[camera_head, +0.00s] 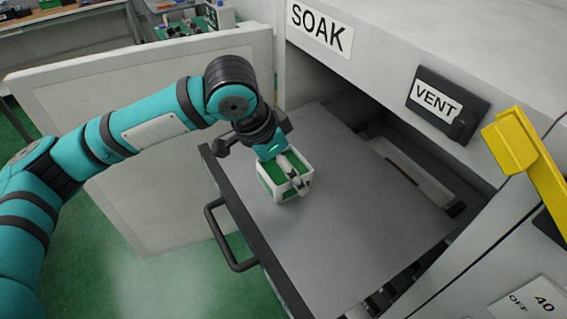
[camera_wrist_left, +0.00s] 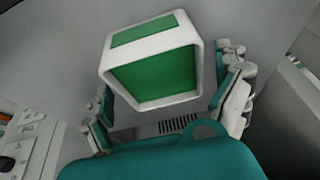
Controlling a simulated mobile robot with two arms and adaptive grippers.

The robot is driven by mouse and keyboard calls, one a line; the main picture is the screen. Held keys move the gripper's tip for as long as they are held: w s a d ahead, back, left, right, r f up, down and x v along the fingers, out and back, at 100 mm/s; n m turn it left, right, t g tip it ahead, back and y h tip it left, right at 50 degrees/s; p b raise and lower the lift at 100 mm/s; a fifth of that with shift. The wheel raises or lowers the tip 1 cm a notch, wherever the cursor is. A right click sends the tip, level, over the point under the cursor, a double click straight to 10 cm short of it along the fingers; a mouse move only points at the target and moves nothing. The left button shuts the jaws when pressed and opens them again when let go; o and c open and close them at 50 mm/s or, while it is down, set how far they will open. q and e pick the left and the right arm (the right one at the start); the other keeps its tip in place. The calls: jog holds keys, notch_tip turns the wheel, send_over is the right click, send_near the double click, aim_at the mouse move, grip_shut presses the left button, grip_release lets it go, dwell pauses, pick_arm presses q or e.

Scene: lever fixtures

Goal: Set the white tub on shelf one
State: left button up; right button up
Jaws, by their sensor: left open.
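The white tub (camera_head: 270,188), a white box with green faces, stands on the grey pulled-out shelf (camera_head: 350,215), near its handle side. My left gripper (camera_head: 290,174) is right at the tub from above and hides part of it. In the left wrist view the tub (camera_wrist_left: 153,62) sits between the spread fingers of the left gripper (camera_wrist_left: 166,85). The gripper is open; I cannot tell whether a finger touches the tub. No number shows on the shelf. My right gripper is in neither view.
The shelf has a black pull handle (camera_head: 228,238) and much bare surface. A cabinet with a SOAK label (camera_head: 320,28) and a VENT plate (camera_head: 440,102) overhangs its inner end. A yellow lever (camera_head: 530,155) juts out at right. An open pale door (camera_head: 130,110) stands left.

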pick_arm(q)
jog(key=b+v, duration=0.1)
jog(key=v, duration=1.1)
jog(key=shift+r, duration=0.1)
dwell(0.5)
